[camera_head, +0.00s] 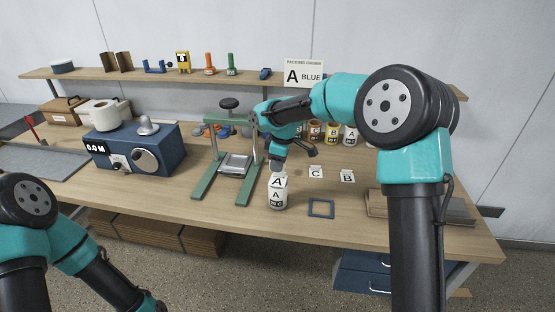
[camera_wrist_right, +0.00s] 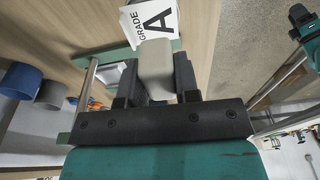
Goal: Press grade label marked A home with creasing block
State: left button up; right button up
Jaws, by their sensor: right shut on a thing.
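The white grade label marked A (camera_head: 279,181) shows in the head view at the upper part of a white container (camera_head: 277,202) near the table's front edge. In the right wrist view the label (camera_wrist_right: 160,20) reads GRADE A and lies just past the end of a pale grey block (camera_wrist_right: 156,68), which looks like the creasing block. My right gripper (camera_wrist_right: 156,88) is shut on this block. In the head view the right gripper (camera_head: 281,155) is directly above the label. Whether block and label touch, I cannot tell. My left gripper is outside the frame; only its arm shows.
White cards C (camera_head: 316,171) and B (camera_head: 347,176) lie to the right. A green press frame (camera_head: 229,155) stands close on the left, beside a blue machine (camera_head: 140,148). Shelf sign (camera_head: 304,74) reads A BLUE.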

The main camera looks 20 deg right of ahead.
aim_at(277, 182)
jog(key=shift+f, duration=2)
jog(key=shift+f, duration=0.65)
jog(key=shift+r, duration=0.15)
jog(key=shift+r, duration=3.4)
